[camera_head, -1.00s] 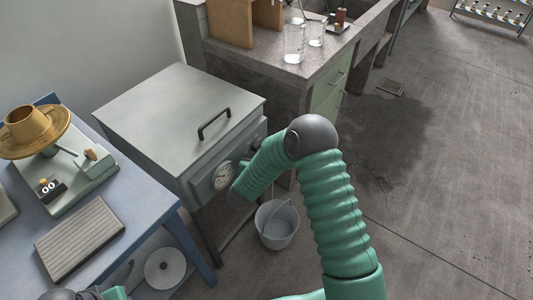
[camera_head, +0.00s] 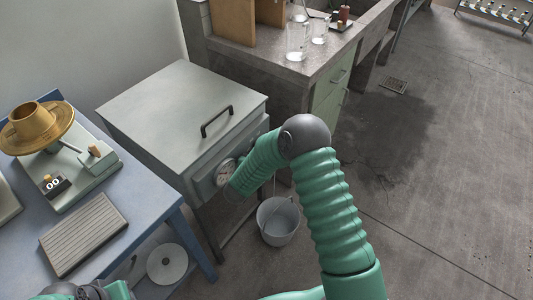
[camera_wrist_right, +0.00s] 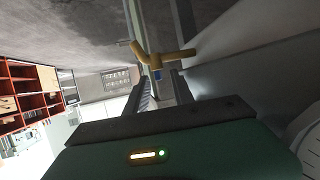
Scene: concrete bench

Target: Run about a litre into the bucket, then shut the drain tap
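The grey metal tank (camera_head: 175,112) has a lid handle and a round gauge (camera_head: 226,171) on its front. The pale bucket (camera_head: 278,221) stands upright on the floor below the front. A thin vertical line shows above it; I cannot tell whether it is water or the bail. The brass tap (camera_wrist_right: 160,57) shows in the right wrist view, just beyond my right gripper (camera_wrist_right: 162,85). Its two fingers stand apart with a gap between them. In the head view my arm hides this gripper and the tap. My left gripper (camera_head: 88,291) is cut off at the bottom left; its fingers are unclear.
A blue table (camera_head: 168,203) at left holds a scale with a brass pan (camera_head: 40,124) and a ribbed grey plate (camera_head: 84,232). A white disc (camera_head: 167,264) lies below it. Glass beakers (camera_head: 298,42) stand on the concrete bench (camera_head: 270,62). The floor at right is clear.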

